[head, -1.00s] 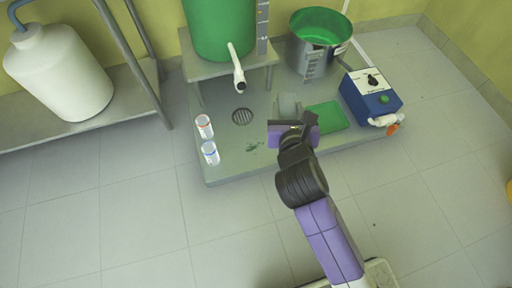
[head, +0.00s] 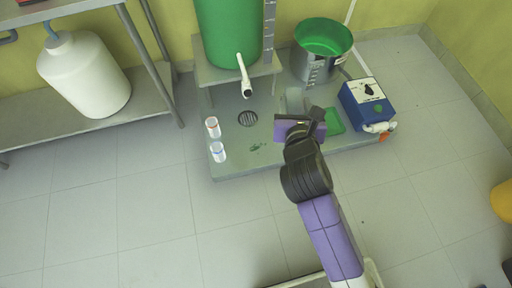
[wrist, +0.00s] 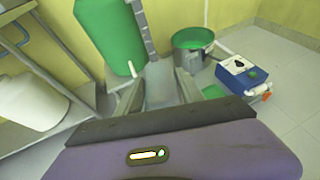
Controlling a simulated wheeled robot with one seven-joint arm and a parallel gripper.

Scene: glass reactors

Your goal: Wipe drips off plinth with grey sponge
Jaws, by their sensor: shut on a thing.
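The grey plinth (head: 235,168) stands on the floor. Green drips (head: 258,147) lie near its front edge, left of my gripper. My gripper (head: 294,108) is over the plinth, right of the round drain. It is shut on the grey sponge (head: 294,98), a pale grey block beyond the purple gripper body. In the wrist view the sponge (wrist: 160,86) sits between the two fingers. The drips cannot be made out in the wrist view, and the sponge's underside is hidden. I cannot tell whether it touches the plinth.
Two small capped jars (head: 213,128) stand at the plinth's left edge. A green vessel with a white spout (head: 246,82) is behind. A steel pot (head: 321,55), a blue control box (head: 367,103) and a green tray (head: 333,121) are right. The drain (head: 248,118) area is clear.

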